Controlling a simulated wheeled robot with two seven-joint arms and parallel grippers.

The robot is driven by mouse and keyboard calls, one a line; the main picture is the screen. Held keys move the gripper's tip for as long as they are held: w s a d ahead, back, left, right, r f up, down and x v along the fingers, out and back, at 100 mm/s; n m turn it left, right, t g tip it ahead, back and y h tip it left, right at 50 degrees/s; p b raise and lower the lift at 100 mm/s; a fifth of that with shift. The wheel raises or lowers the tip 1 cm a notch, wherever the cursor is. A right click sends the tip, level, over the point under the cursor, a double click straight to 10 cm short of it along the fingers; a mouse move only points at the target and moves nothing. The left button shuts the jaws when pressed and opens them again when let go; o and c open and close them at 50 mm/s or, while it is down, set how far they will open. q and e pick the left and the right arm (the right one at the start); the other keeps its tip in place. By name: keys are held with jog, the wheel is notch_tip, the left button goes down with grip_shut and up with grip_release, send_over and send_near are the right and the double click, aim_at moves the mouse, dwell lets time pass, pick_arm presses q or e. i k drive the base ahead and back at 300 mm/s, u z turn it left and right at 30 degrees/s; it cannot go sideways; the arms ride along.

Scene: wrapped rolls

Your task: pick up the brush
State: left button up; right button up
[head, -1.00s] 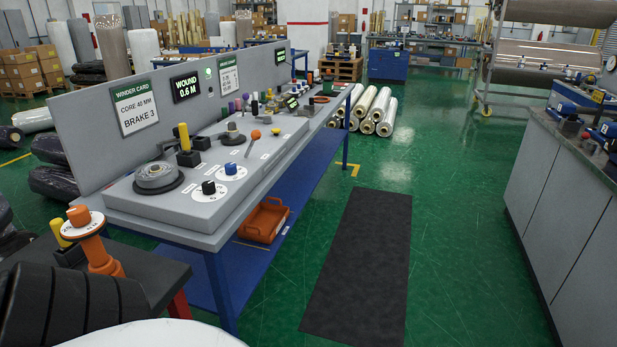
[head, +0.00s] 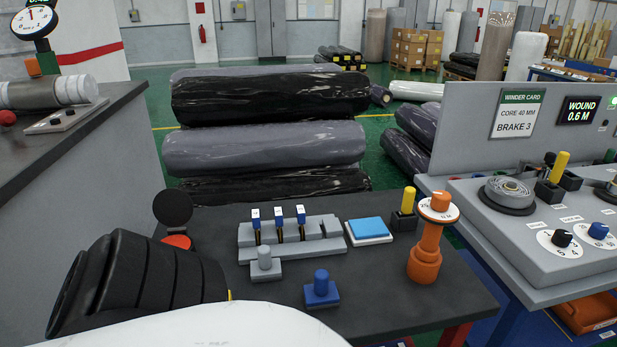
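I cannot make out a brush in the head view. On the dark table in front of me stand a grey rack (head: 290,238) with several blue-topped pieces, a blue pad (head: 368,228) on a white base, and a yellow handle (head: 408,200) upright in a dark block. An orange post (head: 426,250) with a white dial on top stands at the table's right end. Neither of my grippers is in view.
A grey winder console (head: 530,225) with knobs and yellow handles adjoins on the right. Dark wrapped rolls (head: 265,148) are stacked behind the table. A grey cabinet (head: 100,185) stands at left. A black ribbed shape hides the table's lower left.

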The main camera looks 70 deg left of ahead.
aim_at(410, 194)
jog(key=z, duration=0.25)
jog(key=i, duration=1.15)
jog(key=u, duration=1.85)
